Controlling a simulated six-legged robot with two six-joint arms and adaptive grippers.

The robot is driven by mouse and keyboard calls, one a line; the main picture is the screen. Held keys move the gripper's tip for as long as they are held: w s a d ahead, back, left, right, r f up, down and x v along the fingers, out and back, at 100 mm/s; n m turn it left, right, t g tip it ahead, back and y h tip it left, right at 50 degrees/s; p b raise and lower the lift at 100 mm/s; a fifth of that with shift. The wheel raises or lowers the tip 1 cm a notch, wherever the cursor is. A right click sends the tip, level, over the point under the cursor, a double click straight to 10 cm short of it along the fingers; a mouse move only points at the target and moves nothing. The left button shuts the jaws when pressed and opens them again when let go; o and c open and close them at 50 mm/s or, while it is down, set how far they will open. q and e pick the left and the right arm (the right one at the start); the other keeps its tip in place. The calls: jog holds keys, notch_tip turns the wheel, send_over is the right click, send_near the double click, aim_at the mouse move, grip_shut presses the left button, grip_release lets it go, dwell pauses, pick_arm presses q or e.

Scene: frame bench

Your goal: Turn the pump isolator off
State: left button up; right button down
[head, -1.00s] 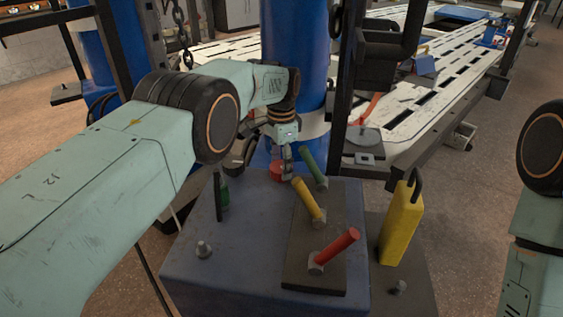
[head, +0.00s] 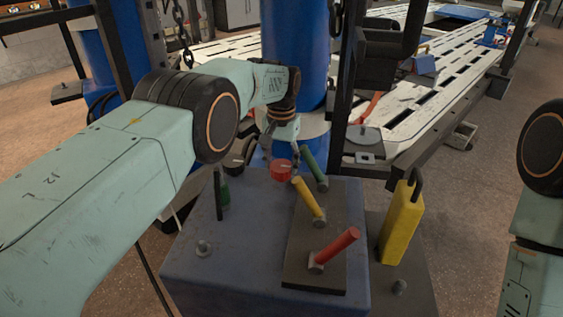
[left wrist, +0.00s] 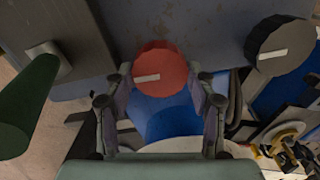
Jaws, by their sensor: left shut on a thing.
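A round red knob (head: 280,170) with a white pointer line sits at the far edge of the blue-grey bench box (head: 240,235). In the left wrist view the red knob (left wrist: 160,72) lies between my two fingertips, and its line runs nearly level, slightly tilted. My left gripper (head: 294,158) is shut on the red knob, with one finger on each side. A black knob (left wrist: 280,45) with a white line sits to its right in the left wrist view. No label is readable. My right gripper is out of view.
Green (head: 314,171), yellow (head: 308,200) and red (head: 336,248) handles stand tilted on a dark plate close to the left gripper. A yellow padlock-like block (head: 401,222) stands right of the box. A blue column (head: 295,50) rises behind the knobs.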

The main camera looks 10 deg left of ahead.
aim_at(281, 165)
pick_arm(q)
jog(key=shift+n, duration=0.5)
jog(key=o, duration=1.2)
jog(key=shift+c, duration=0.2)
jog(key=shift+r, duration=0.15)
notch_tip(281, 165, up, 12)
notch_tip(281, 165, down, 12)
jog(key=shift+f, duration=0.15)
dwell(0.3)
dwell(0.4)
